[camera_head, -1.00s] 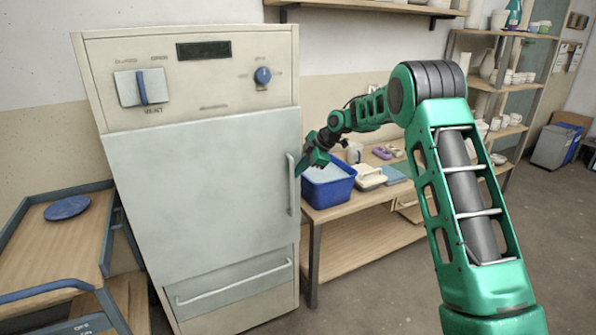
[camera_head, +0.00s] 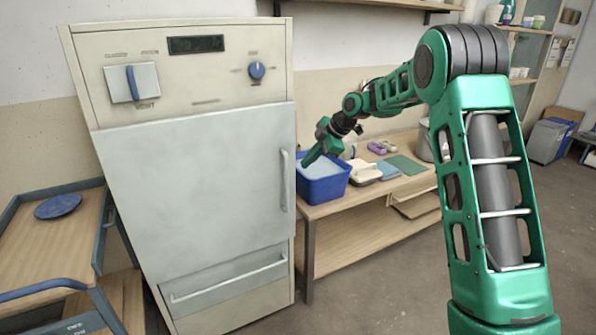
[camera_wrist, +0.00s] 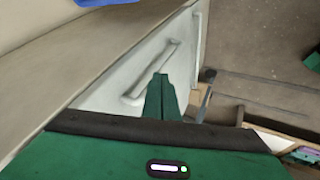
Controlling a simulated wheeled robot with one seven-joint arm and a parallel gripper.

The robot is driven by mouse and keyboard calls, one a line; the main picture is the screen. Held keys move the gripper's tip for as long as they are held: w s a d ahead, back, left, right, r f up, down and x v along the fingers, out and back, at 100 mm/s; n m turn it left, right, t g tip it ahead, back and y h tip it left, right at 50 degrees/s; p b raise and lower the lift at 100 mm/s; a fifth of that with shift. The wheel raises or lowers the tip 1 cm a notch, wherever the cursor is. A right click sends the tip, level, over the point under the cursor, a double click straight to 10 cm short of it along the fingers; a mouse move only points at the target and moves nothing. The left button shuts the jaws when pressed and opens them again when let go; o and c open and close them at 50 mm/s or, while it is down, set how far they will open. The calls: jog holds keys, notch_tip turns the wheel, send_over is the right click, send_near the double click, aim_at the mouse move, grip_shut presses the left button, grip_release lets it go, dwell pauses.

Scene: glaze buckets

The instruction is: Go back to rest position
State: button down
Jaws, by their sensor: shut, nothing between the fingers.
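My gripper (camera_head: 308,160) is at the end of my green arm, above or beside the left rim of the blue bucket (camera_head: 322,187) on the wooden workbench. In the wrist view my gripper (camera_wrist: 160,78) has its two green fingers together, with nothing between them. The fingers point toward the pale kiln cabinet (camera_head: 195,190) and its lower drawer handle (camera_wrist: 155,75). I cannot tell whether the gripper touches the bucket.
The cabinet stands left of the bench (camera_head: 330,208). A blue-framed cart (camera_head: 40,250) with a blue plate (camera_head: 58,206) is at the far left. Trays and small items lie right of the bucket. A wall shelf (camera_head: 380,4) hangs above.

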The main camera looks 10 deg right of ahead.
jog(key=s+d+r+m+h, duration=0.15)
jog(key=s+d+m, duration=0.3)
jog(key=s, duration=0.45)
jog(key=s+d+r+m+g+h, duration=0.1)
jog(key=s+d+r+m, duration=0.25)
jog(key=s+d, duration=0.35)
jog(key=s+d+r+m+h, duration=0.15)
jog(key=s+d+m, duration=0.3)
jog(key=s, duration=0.55)
jog(key=s+d+f+m+g, duration=0.1)
jog(key=s+m, duration=0.5)
jog(key=s, duration=0.9)
jog(key=s+d+f+m+g+h, duration=0.1)
jog(key=s+f+m, duration=0.4)
jog(key=s, duration=1)
jog(key=shift+s+d+m+g, duration=0.15)
jog(key=shift+s+m+g, duration=0.15)
jog(key=shift+m+g, duration=0.6)
jog(key=shift+f, duration=0.1)
jog(key=shift+w+f+h, duration=0.25)
jog(key=shift+w+h, duration=0.05)
jog(key=shift+w, duration=0.35)
